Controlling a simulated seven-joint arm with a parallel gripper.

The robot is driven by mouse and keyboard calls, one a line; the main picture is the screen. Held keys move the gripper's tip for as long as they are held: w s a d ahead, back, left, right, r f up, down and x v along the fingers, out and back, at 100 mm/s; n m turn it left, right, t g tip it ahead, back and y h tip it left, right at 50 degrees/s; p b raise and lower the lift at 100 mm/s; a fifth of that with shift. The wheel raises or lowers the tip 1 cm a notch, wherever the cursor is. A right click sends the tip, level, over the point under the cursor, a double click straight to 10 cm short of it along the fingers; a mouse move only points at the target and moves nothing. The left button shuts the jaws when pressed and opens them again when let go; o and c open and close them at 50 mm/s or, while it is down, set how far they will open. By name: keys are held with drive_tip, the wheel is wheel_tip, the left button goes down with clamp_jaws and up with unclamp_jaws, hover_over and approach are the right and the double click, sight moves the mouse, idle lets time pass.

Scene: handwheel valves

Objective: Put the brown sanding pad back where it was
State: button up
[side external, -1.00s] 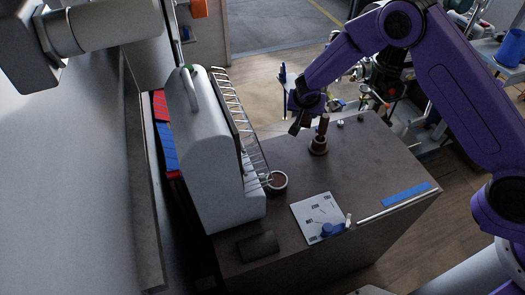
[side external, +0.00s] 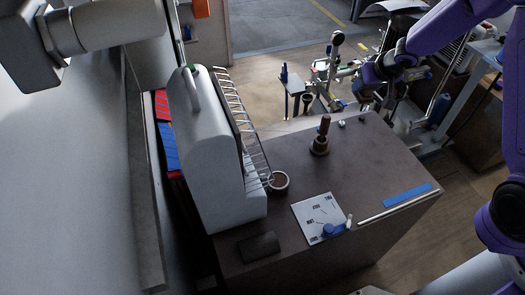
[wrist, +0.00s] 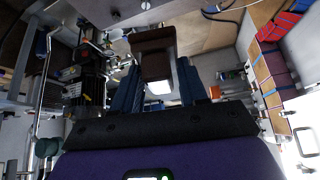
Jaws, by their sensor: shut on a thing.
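In the wrist view my gripper (wrist: 160,84) is shut on a brown block-like thing, which I take for the brown sanding pad (wrist: 154,42). It sticks out beyond the fingertips. In the side external view my purple arm reaches in at the upper right, and its wrist is past the far right end of the brown table (side external: 375,205). The fingers and the held pad are small and hard to make out there against the equipment.
On the table stand a brown wooden-handled tool (side external: 320,140), a round cup (side external: 278,182), a white printed sheet (side external: 318,216), a blue strip (side external: 407,194) and a dark flat pad (side external: 258,246). A grey housing with a wire rack (side external: 210,150) stands at left. The table's right middle is clear.

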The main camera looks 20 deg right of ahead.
drive_tip(key=s+d+r+n+y, duration=0.1)
drive_tip(key=s+d+r+n, duration=0.2)
drive_tip(key=s, duration=0.4)
drive_tip(key=w+a+f+n+g+y, duration=0.15)
drive_tip(key=a+f+n, duration=0.25)
drive_tip(key=a, duration=0.4)
drive_tip(key=w+a+f+n+g+y, duration=0.1)
drive_tip(key=a+f+n+y, duration=0.25)
drive_tip(key=a, duration=0.45)
drive_tip(key=w+a+f+n+g+y, duration=0.1)
drive_tip(key=a+f+n, duration=0.4)
drive_tip(key=a, duration=0.3)
drive_tip(key=shift+g, duration=0.25)
drive_tip(key=w+a+f, duration=0.1)
drive_tip(key=w+f, duration=0.2)
drive_tip(key=w+a+f, duration=0.2)
drive_tip(key=w+f, duration=0.1)
drive_tip(key=w, duration=0.1)
drive_tip(key=w+a+f, duration=0.2)
drive_tip(key=w+f, duration=0.1)
drive_tip(key=w, duration=0.1)
drive_tip(key=shift+w+a, duration=0.25)
drive_tip(key=shift+w+a+f, duration=0.15)
drive_tip(key=shift+w+f, duration=0.15)
drive_tip(key=shift+f, duration=1.65)
drive_tip(key=shift+f, duration=0.1)
